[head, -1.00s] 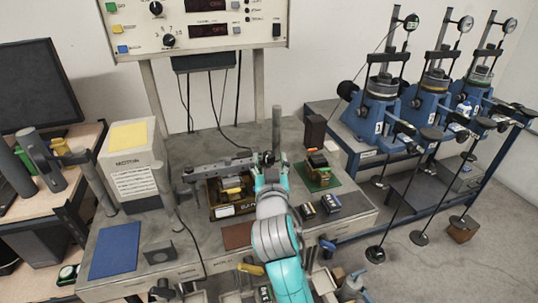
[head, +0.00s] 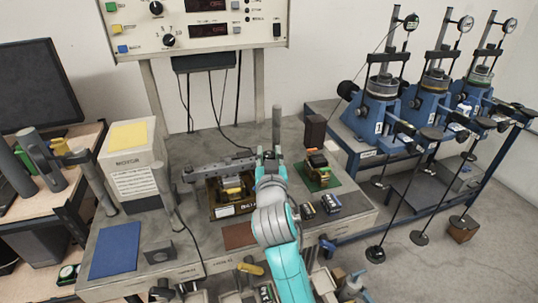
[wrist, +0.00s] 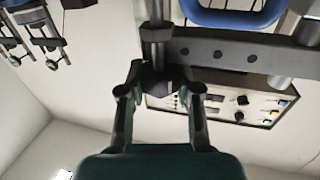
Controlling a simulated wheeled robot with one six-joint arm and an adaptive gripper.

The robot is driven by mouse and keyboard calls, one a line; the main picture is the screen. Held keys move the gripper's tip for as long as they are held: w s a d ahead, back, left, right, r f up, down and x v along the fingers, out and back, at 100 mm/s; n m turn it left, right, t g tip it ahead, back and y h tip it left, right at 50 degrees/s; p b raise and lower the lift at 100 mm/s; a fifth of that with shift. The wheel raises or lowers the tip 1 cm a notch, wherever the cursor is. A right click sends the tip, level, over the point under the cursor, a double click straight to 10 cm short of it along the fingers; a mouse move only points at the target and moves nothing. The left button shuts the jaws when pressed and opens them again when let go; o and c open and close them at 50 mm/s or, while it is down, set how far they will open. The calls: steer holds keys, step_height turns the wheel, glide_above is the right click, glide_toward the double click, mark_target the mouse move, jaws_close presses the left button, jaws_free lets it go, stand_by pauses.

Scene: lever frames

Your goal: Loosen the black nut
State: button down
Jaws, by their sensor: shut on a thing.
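The black nut (wrist: 160,82) is a dark faceted piece around the vertical grey post, just beside the flat dark bar (wrist: 235,55) in the wrist view. My gripper (wrist: 158,78) has one finger on each side of the nut and is shut on it. In the head view my gripper (head: 269,155) is at the right end of the same bar (head: 220,169). The nut is mostly hidden there by my fingers and wrist.
A wooden box (head: 234,209) sits under the bar. A green mat (head: 320,178) with a small device lies right of my arm. A grey post (head: 276,125) stands just behind my gripper. A blue mat (head: 114,249) lies at the left.

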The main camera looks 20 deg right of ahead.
steer(key=shift+d+n+y, duration=0.1)
steer(key=shift+n+y, duration=0.3)
steer(key=shift+y, duration=0.2)
steer(key=n+y, duration=0.3)
steer(key=y, duration=0.2)
steer(key=shift+y, duration=0.3)
steer(key=n+g+y, duration=0.1)
steer(key=n+y, duration=0.1)
steer(key=y, duration=0.1)
steer(key=n+y, duration=0.3)
steer(key=shift+g+y, duration=0.4)
steer(key=n+g+y, duration=0.4)
steer(key=y, duration=0.1)
steer(key=shift+n+g, duration=0.3)
steer(key=shift+n+g+y, duration=0.85)
steer(key=shift+n+g, duration=0.25)
steer(key=shift+g, duration=0.4)
steer(key=shift+n+g+y, duration=0.85)
steer(key=shift+n+g, duration=0.25)
steer(key=shift+g, duration=0.4)
steer(key=shift+f+g, duration=0.1)
steer(key=shift+g, duration=0.2)
steer(key=c, duration=0.8)
jaws_free()
